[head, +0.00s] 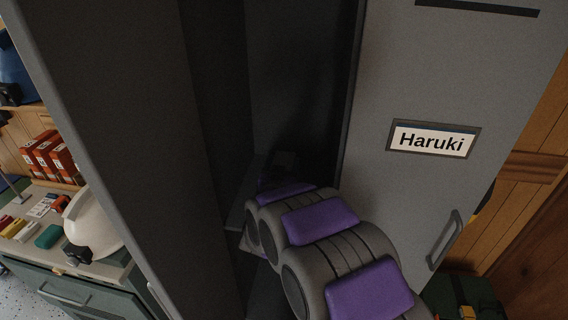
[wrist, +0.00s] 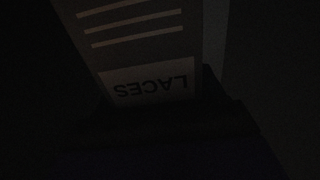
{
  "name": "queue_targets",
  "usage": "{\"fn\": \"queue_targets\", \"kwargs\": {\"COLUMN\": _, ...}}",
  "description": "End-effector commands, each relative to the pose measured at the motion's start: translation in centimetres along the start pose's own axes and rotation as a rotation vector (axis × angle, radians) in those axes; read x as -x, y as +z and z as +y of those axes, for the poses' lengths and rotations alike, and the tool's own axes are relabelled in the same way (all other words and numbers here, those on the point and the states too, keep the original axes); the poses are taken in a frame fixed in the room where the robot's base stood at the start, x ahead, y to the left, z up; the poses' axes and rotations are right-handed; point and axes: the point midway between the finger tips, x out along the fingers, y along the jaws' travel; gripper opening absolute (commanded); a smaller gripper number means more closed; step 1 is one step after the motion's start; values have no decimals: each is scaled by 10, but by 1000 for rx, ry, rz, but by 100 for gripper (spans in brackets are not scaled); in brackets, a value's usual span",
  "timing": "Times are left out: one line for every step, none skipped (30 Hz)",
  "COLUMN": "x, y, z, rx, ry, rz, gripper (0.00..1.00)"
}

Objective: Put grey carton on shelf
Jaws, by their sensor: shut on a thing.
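The grey carton (wrist: 143,52) shows in the wrist view, with pale stripes and a white label (wrist: 150,85) reading LACES upside down. My gripper (wrist: 160,112) is a dark shape at the label's lower edge and is shut on the carton. In the head view my arm reaches into the dark open locker (head: 225,100). The gripper end is deep in shadow there, and I cannot make out the carton. A shelf (head: 237,208) shows as a faint lighter strip inside the locker, beside my arm. I cannot tell whether the carton touches it.
The locker door (head: 380,200), with a Haruki name plate (head: 432,139) and a handle (head: 446,240), stands to the right of my arm. The locker's side wall (head: 110,110) is on the left. Further left a bench (head: 95,272) holds a white helmet (head: 92,222) and red boxes (head: 50,157).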

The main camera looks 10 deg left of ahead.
Motion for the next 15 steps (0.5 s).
{"fn": "queue_targets", "kwargs": {"x": 0, "y": 2, "z": -1, "rx": 1, "ry": -1, "rz": 0, "gripper": 34}}
{"fn": "queue_targets", "kwargs": {"x": 0, "y": 2, "z": -1, "rx": 1, "ry": -1, "rz": 0, "gripper": 34}}
{"fn": "queue_targets", "kwargs": {"x": 0, "y": 4, "z": -1, "rx": 1, "ry": -1, "rz": 1, "gripper": 34}}
{"fn": "queue_targets", "kwargs": {"x": 0, "y": 4, "z": -1, "rx": 1, "ry": -1, "rz": 1, "gripper": 34}}
{"fn": "queue_targets", "kwargs": {"x": 0, "y": 5, "z": 0, "rx": 1, "ry": -1, "rz": 0, "gripper": 34}}
{"fn": "queue_targets", "kwargs": {"x": 0, "y": 6, "z": 0, "rx": 0, "ry": -1, "rz": 0, "gripper": 34}}
{"fn": "queue_targets", "kwargs": {"x": 0, "y": 6, "z": 0, "rx": 0, "ry": -1, "rz": 0, "gripper": 34}}
{"fn": "queue_targets", "kwargs": {"x": 0, "y": 6, "z": 0, "rx": 0, "ry": -1, "rz": -1, "gripper": 34}}
{"fn": "queue_targets", "kwargs": {"x": 0, "y": 6, "z": 1, "rx": -1, "ry": -1, "rz": -1, "gripper": 71}}
{"fn": "queue_targets", "kwargs": {"x": 0, "y": 6, "z": 1, "rx": -1, "ry": -1, "rz": -2, "gripper": 74}}
{"fn": "queue_targets", "kwargs": {"x": 0, "y": 6, "z": 1, "rx": -1, "ry": -1, "rz": -2, "gripper": 77}}
{"fn": "queue_targets", "kwargs": {"x": 0, "y": 6, "z": 1, "rx": 0, "ry": -1, "rz": -3, "gripper": 80}}
{"fn": "queue_targets", "kwargs": {"x": 0, "y": 6, "z": 2, "rx": 0, "ry": -1, "rz": -3, "gripper": 83}}
{"fn": "queue_targets", "kwargs": {"x": 0, "y": 7, "z": 2, "rx": 0, "ry": -1, "rz": -4, "gripper": 86}}
{"fn": "queue_targets", "kwargs": {"x": 0, "y": 7, "z": 2, "rx": 0, "ry": -1, "rz": -4, "gripper": 90}}
